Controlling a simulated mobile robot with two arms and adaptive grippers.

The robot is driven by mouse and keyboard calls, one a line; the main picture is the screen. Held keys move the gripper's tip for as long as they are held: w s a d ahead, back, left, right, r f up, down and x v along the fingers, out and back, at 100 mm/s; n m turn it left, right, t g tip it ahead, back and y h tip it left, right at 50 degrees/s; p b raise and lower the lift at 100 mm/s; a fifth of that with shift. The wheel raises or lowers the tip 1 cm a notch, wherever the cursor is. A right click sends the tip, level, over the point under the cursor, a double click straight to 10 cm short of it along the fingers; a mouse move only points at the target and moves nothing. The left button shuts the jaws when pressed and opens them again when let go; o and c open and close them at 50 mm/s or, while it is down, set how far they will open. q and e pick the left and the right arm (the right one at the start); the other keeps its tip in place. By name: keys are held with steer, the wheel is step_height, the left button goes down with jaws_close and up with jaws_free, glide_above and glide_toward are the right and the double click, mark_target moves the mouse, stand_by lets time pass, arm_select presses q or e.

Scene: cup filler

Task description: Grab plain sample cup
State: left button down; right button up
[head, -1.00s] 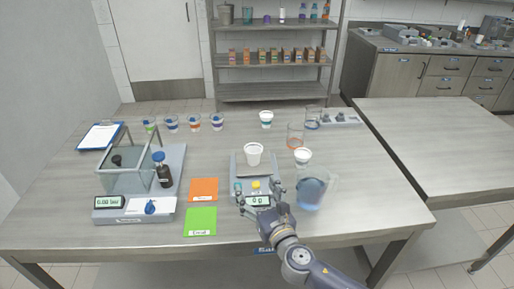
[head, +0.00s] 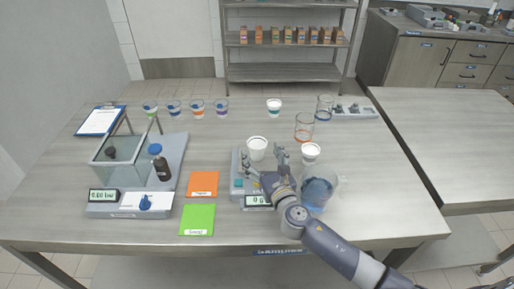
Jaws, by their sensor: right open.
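A plain white cup (head: 257,149) stands upright on the scale (head: 237,176) at the middle of the table. My right gripper (head: 263,161) is open just on the near side of this cup, with one finger toward its left and one toward its right. I cannot tell whether the fingers touch it. Another white cup (head: 310,153) stands to the right, behind a clear jug of blue liquid (head: 318,190). A white cup with a teal band (head: 274,107) stands farther back. My left gripper is not in view.
Several colour-banded cups (head: 197,107) stand in a row at the back left. Glass beakers (head: 304,126) stand right of the scale. A glass-tank device (head: 125,160) and orange (head: 203,184) and green (head: 197,220) cards lie left. The table's right side is clear.

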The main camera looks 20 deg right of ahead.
mark_target(257, 142)
steer(key=shift+w+d+r, duration=0.1)
steer(key=shift+w, duration=0.5)
steer(key=w, duration=0.3)
steer(key=shift+w+p, duration=0.15)
steer(key=shift+p, duration=0.15)
steer(key=shift+w, duration=0.5)
steer(key=shift+s, duration=0.1)
steer(key=shift+c, duration=0.8)
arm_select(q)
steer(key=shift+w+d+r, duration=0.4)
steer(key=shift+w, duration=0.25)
arm_select(e)
steer(key=c, duration=0.7)
